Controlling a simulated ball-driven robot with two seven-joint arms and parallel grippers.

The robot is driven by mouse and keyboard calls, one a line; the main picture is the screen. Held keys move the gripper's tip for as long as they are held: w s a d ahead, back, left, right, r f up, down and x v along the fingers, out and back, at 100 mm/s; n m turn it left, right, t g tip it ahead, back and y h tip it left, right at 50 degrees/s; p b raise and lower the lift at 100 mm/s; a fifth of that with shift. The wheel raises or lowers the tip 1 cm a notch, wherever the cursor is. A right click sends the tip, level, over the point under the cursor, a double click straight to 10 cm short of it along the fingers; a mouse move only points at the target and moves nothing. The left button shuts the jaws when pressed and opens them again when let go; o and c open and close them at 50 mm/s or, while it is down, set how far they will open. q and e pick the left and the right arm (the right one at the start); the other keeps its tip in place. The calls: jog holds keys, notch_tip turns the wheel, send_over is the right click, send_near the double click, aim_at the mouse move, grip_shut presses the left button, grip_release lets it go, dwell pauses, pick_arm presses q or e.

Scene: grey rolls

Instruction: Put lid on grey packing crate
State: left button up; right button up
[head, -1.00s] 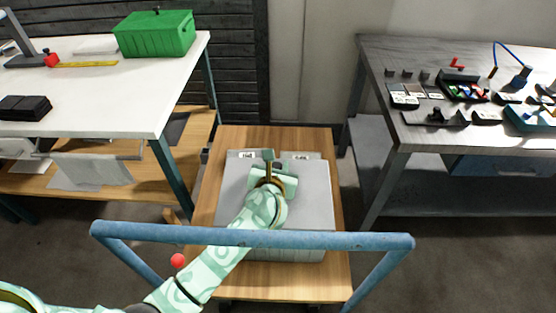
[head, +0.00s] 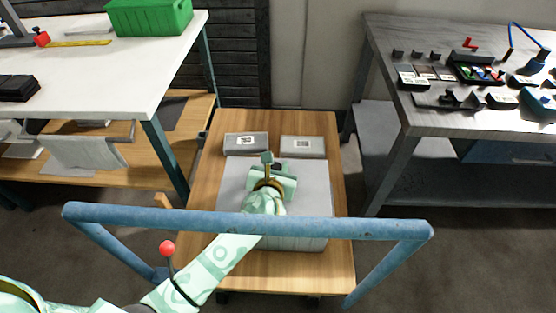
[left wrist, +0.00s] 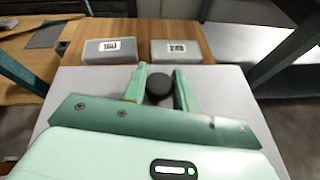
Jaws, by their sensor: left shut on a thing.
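The lid (head: 312,192) is a flat light-grey panel with a round black knob (left wrist: 159,86), seen between my fingers in the left wrist view. My left gripper (head: 272,167) is shut on this knob, over the middle of the lid. The grey packing crate (head: 295,244) is below the lid on the wooden cart top; only its near side shows, behind the blue handle. The lid looks level and lined up over the crate. I cannot tell whether it rests on the rim or hangs just above it. My right gripper is not in view.
Two grey labelled boxes (head: 246,144) (head: 303,147) lie on the wooden cart top (head: 290,122) behind the lid. A blue handle bar (head: 330,228) crosses in front. A white table (head: 110,80) stands left, a grey workbench (head: 390,80) right.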

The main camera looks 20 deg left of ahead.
pick_arm(q)
jog(key=shift+f+b, duration=0.3)
jog(key=shift+f, duration=0.5)
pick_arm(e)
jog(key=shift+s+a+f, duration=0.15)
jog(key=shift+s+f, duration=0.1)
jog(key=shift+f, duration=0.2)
pick_arm(q)
jog(key=o, duration=1.1)
jog(key=p+v, duration=0.5)
jog(key=v, duration=1)
jog(key=shift+r, duration=0.2)
jog(key=shift+s+r+p, duration=0.15)
jog(key=shift+s+p, duration=0.15)
jog(key=shift+s, duration=0.25)
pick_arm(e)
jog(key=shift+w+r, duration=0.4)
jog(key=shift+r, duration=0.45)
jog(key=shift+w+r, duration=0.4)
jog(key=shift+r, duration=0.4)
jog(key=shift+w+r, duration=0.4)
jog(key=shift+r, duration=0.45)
